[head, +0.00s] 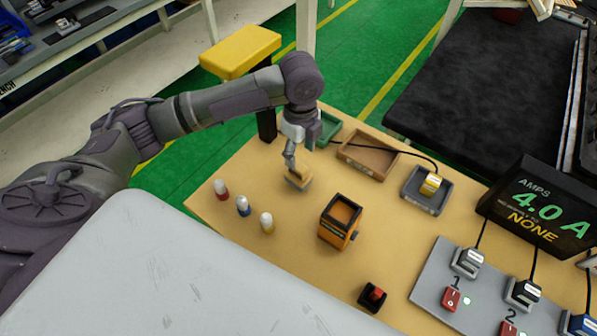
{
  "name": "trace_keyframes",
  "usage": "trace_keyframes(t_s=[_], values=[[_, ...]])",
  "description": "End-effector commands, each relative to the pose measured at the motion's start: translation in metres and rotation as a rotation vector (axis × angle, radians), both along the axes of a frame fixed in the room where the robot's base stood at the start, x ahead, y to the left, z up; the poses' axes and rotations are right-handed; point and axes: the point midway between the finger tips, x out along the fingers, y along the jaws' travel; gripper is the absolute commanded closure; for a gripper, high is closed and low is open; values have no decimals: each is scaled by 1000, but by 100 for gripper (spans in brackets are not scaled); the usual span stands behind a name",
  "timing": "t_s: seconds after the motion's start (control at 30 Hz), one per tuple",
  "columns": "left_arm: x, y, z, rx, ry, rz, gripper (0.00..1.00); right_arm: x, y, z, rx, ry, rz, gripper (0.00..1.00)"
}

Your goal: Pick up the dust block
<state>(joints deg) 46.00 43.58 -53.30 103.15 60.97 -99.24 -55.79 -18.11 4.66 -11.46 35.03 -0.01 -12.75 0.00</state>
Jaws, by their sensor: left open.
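A small tan block with a grey underside (299,180), which looks like the dust block, is on the tan table near its far left edge. My left gripper (293,167) points down right at this block, with its fingers open at the block's upper part. The fingers are small here and partly cover the block; I cannot tell whether they touch it. My right gripper is not in view.
An orange and black box (339,231) stands nearer, to the right. Three capped bottles (243,206) stand to the left. A brown tray (367,150) and a grey tray (446,199) lie behind. A display (541,211) and a switch panel (432,281) are at the right.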

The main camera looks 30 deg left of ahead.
Motion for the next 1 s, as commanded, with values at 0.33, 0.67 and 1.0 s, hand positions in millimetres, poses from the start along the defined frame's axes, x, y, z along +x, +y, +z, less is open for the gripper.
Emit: trace_keyframes(t_s=[0.33,0.67,1.0], values=[[-6,3,-33,1,4,1,42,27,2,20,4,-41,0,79],[-5,3,-59,0,-2,-1,42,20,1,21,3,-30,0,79],[-5,3,-59,0,-2,-1,78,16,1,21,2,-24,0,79]])
